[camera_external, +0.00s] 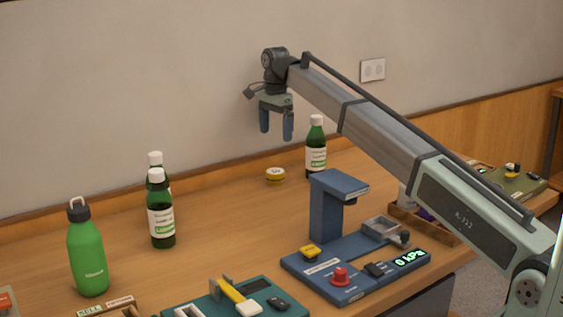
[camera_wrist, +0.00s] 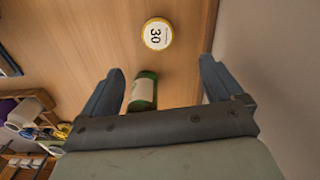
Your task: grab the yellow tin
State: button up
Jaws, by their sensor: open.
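The yellow tin (camera_external: 275,176) is small, round and low, with a pale lid, and sits on the wooden table near the wall. In the wrist view the tin (camera_wrist: 157,34) shows from above, its white lid marked "30" with a yellow rim. My gripper (camera_external: 276,137) is open and empty, raised above the table, with its fingers pointing down. In the wrist view the fingers (camera_wrist: 165,75) are spread wide, and the tin lies beyond the tips, apart from them.
A green bottle (camera_external: 316,148) with a white cap stands right of the tin; it also shows in the wrist view (camera_wrist: 144,92). Two more such bottles (camera_external: 161,220) and a green flask (camera_external: 88,255) stand left. A blue press device (camera_external: 325,212) stands in front.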

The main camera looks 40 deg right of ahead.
send_over(276, 171)
jog(key=f, duration=0.8)
jog(key=shift+w+d+f, duration=0.15)
jog(key=shift+w+d, duration=0.05)
jog(key=shift+w, duration=0.1)
jog(key=shift+s+a+f, duration=0.1)
jog(key=shift+s+f, duration=0.05)
jog(key=shift+f, duration=2.4)
jog(key=c, duration=1.1)
